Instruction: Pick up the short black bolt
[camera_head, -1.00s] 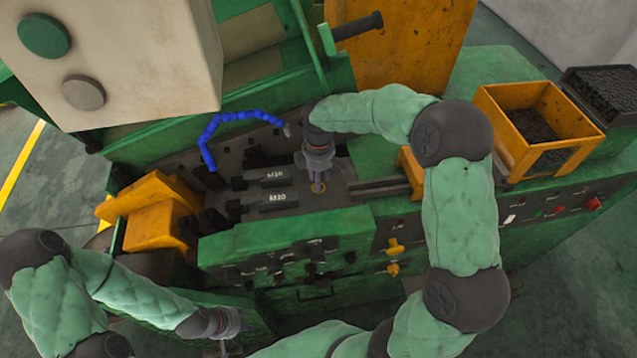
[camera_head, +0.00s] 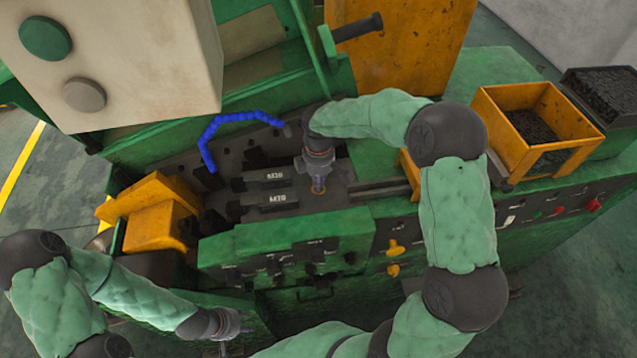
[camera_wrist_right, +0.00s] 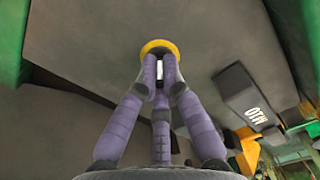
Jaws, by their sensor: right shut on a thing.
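My right gripper (camera_head: 318,188) points down onto the grey machine bed. In the right wrist view its purple fingers (camera_wrist_right: 160,80) close around a small dark piece with a pale glint (camera_wrist_right: 159,70), likely the short black bolt. The piece stands inside a yellow ring (camera_wrist_right: 158,46) on the bed, and the fingers hide most of it. From these views I cannot tell whether it is clear of the surface. My left gripper (camera_head: 226,335) hangs low at the left, in front of the machine and away from the bolt; its jaws are too small to read.
Two black labelled blocks (camera_head: 270,201) lie on the bed left of my right gripper. A blue jointed hose (camera_head: 228,120) arches behind. A yellow bin of dark parts (camera_head: 550,115) stands at right. A green housing (camera_head: 290,240) rises in front of the bed.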

